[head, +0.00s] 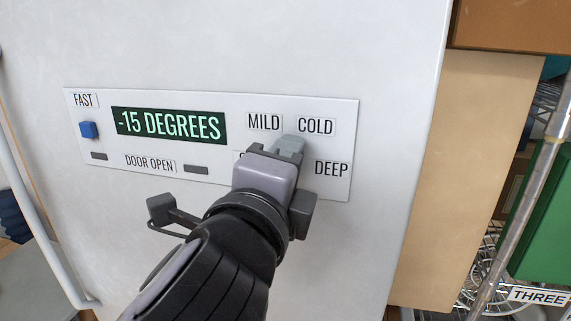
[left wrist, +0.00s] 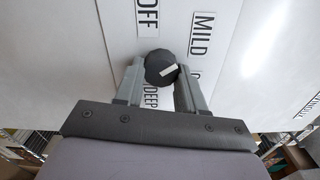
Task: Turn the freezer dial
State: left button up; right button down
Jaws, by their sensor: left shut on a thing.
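The freezer dial (left wrist: 160,66) is a small dark round knob with a white pointer mark. In the left wrist view it sits between the fingers of my left gripper (left wrist: 158,82), which is shut on it. The pointer faces right, roughly between the MILD label (left wrist: 201,36) and the partly covered COLD label; I cannot tell exactly which. OFF (left wrist: 148,16) and DEEP (left wrist: 151,95) also show there. In the head view my left gripper (head: 288,146) hides the dial. The green display (head: 169,124) reads -15 DEGREES. My right gripper is not in view.
A blue button (head: 88,130) sits under the FAST label (head: 84,101) on the white panel. A DOOR OPEN label (head: 150,163) is below the display. The freezer's pale handle (head: 38,225) runs down the left. Wire shelving (head: 530,180) stands at right.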

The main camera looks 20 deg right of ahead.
pick_arm(q)
jog(key=o, duration=1)
jog(key=shift+o, duration=0.2)
jog(key=b+v, duration=0.1)
jog(key=v, duration=0.6)
jog(key=shift+s, duration=0.1)
